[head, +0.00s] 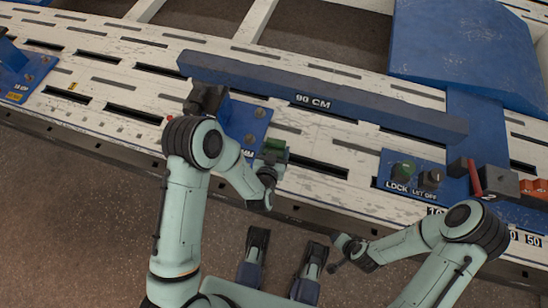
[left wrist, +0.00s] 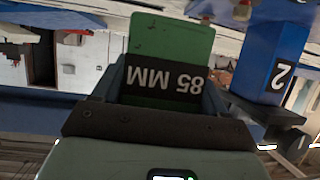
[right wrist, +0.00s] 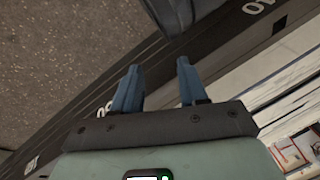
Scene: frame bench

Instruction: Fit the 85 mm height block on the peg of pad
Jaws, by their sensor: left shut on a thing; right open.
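The green 85 mm block (left wrist: 172,45) has a dark band reading "85 MM", upside down in the left wrist view. My left gripper (head: 271,158) is shut on it, one finger on each side. In the head view the green block (head: 275,145) is over the front part of the bench, right beside a blue pad (head: 247,118). The pad has round bolt heads and a label partly hidden by my left arm. I cannot make out its peg, or whether the block touches anything below. My right gripper (right wrist: 160,82) is open and empty, low in front of the bench.
A long blue bar marked "90 CM" (head: 312,103) lies across the slotted white bench (head: 120,62). A blue panel with LOCK and LET OFF knobs (head: 412,177) is at the right. A blue post marked "2" (left wrist: 268,55) stands beside the block in the left wrist view.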

